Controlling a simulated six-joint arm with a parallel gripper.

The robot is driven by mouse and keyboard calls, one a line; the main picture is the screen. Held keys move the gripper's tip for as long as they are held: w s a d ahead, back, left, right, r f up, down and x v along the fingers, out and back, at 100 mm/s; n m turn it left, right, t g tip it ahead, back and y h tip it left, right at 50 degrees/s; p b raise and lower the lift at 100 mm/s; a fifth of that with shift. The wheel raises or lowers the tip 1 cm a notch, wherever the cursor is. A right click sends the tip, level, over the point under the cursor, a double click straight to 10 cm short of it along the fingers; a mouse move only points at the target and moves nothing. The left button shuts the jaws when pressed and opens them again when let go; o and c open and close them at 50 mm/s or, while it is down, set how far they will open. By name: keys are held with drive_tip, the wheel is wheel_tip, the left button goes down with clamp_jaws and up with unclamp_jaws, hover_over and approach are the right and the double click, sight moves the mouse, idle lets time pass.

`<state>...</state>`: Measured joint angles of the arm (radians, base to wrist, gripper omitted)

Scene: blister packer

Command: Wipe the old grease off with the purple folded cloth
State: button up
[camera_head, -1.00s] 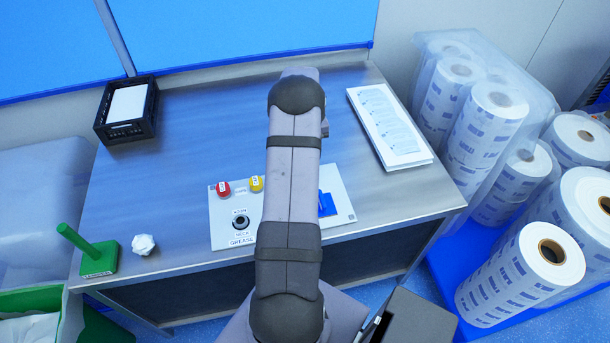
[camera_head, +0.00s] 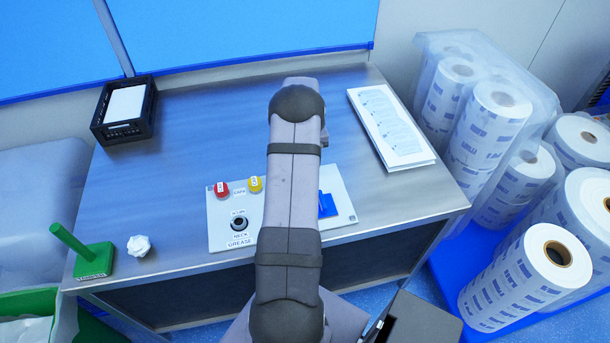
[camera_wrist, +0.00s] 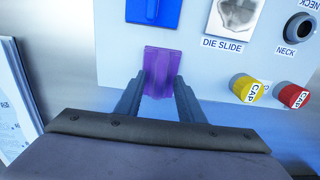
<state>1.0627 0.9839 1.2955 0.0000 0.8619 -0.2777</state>
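The purple folded cloth (camera_wrist: 162,68) shows in the wrist view between the fingertips of my gripper (camera_wrist: 160,80). The fingers lie close against both its sides, and it sticks out past the tips. It appears just in front of the white panel, near a blue block (camera_wrist: 153,10); I cannot tell whether it touches the panel. A grey smear of grease (camera_wrist: 236,14) sits on the square pad above the DIE SLIDE label. In the head view my arm hides the gripper, the cloth and the smear.
The panel (camera_head: 222,236) also carries a black NECK ring (camera_head: 239,224), a red cap (camera_head: 221,190) and a yellow cap (camera_head: 255,185). A green stand (camera_head: 94,262) and white crumpled wad (camera_head: 139,246) lie left. A black tray (camera_head: 124,133) and paper stack (camera_head: 391,126) are farther back.

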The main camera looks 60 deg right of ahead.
drive_tip(key=shift+c, duration=0.7)
clamp_jaws()
drive_tip(key=shift+r+p, duration=2.1)
drive_tip(key=shift+r, duration=0.9)
